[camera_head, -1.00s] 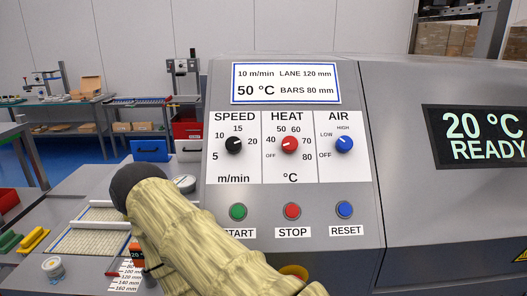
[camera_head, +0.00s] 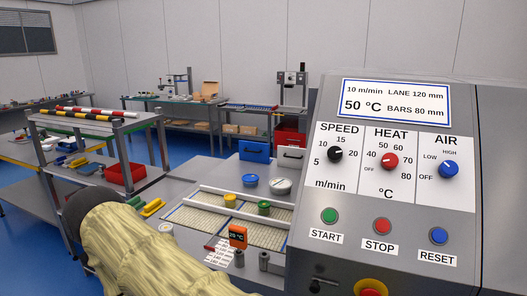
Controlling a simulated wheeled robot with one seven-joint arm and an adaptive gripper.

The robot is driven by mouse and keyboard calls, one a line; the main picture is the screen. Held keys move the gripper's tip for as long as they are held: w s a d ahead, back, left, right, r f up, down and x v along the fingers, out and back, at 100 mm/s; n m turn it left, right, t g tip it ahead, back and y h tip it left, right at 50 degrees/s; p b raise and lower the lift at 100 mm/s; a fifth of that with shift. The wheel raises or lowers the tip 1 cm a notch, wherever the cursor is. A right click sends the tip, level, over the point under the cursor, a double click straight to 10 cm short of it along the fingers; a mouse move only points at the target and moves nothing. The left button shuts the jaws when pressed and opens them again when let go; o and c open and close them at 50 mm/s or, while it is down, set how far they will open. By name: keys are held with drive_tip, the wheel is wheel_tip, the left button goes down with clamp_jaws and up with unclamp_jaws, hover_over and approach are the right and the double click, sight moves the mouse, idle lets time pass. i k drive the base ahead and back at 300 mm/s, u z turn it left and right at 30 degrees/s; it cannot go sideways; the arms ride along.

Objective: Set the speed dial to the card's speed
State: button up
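The black speed dial (camera_head: 335,154) sits under the word SPEED on the machine's sloped panel, at the right of the head view. Its scale reads 5, 10, 15 and 20 m/min. Its pointer mark is too small to read surely. The card (camera_head: 396,104) above the dials reads 10 m/min, lane 120 mm, 50 °C, bars 80 mm. My arm in its pale yellow sleeve shows at the lower left, apart from the panel. My gripper is not in view.
The red heat dial (camera_head: 389,161) and blue air dial (camera_head: 448,169) sit right of the speed dial. Below are the green start (camera_head: 330,215), red stop (camera_head: 382,226) and blue reset (camera_head: 438,236) buttons. A lane bed with yellow and green tubs lies left of the panel.

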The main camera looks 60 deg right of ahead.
sight(334, 153)
drive_tip(key=u, duration=1)
drive_tip(key=i, duration=1.35)
drive_tip(key=z, duration=4.15)
drive_tip(key=i, duration=0.2)
drive_tip(key=z, duration=0.05)
